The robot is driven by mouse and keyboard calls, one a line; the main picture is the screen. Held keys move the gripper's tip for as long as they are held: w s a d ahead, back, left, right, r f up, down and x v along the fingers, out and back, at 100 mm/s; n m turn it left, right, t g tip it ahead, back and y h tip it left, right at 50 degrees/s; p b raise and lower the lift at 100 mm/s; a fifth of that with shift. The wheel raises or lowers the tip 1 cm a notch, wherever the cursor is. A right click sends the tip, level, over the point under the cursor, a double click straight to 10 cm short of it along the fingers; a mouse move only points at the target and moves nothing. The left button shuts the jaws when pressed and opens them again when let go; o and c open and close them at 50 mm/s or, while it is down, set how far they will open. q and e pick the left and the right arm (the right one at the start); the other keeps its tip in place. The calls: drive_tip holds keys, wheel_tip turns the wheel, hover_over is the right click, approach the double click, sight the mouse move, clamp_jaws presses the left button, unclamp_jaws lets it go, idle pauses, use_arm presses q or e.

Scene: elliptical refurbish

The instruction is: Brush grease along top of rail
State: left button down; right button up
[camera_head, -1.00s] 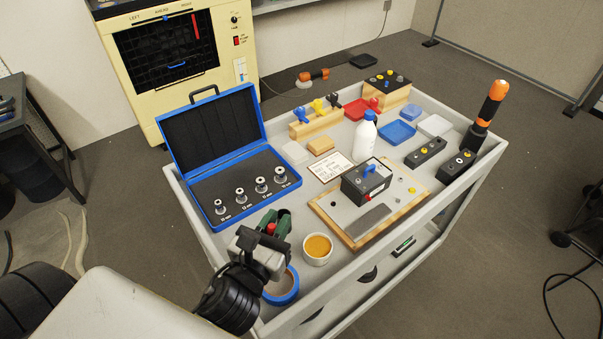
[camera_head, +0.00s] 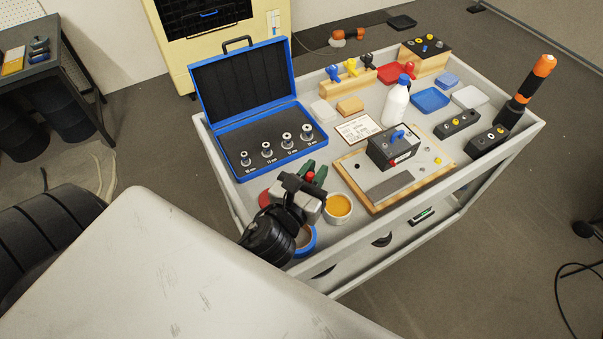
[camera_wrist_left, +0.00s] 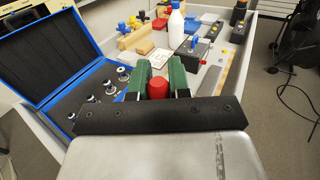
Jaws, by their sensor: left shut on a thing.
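My left gripper (camera_head: 311,175) is over the near left part of the cart, just left of the cup of amber grease (camera_head: 338,208). In the left wrist view its green fingers are closed around a red, round-ended piece (camera_wrist_left: 157,88). That piece may be the handle of a brush; no bristles show, and its far end is hidden. The grease cup is white and stands upright on the cart, apart from the red piece. I cannot tell which thing is the rail. A dark grey strip (camera_head: 390,186) lies on the wood-edged board (camera_head: 362,160). My right gripper is out of view.
A blue open case (camera_head: 247,172) with several metal pieces stands left of the gripper. A roll of blue tape (camera_head: 309,243) lies below it. A white bottle (camera_head: 396,104) and a black box with a blue knob (camera_head: 393,147) stand beyond. The cart's raised rim (camera_head: 470,172) runs along its front.

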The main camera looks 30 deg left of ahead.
use_arm(q)
drive_tip(key=w+d+f+p, duration=0.15)
drive_tip(key=w+d, duration=0.25)
drive_tip(key=w, duration=0.5)
wheel_tip(320, 180, down, 6)
drive_tip(key=b, duration=0.5)
drive_tip(key=shift+s+b, duration=0.1)
drive_tip(key=shift+b, duration=0.3)
drive_tip(key=shift+f+b, duration=0.45)
drive_tip(key=shift+f, duration=0.15)
idle(1.2)
drive_tip(key=shift+r, duration=0.1)
wheel_tip(320, 180, up, 7)
drive_tip(key=p, duration=0.7)
idle(0.3)
drive_tip(key=shift+s, duration=0.1)
idle(0.3)
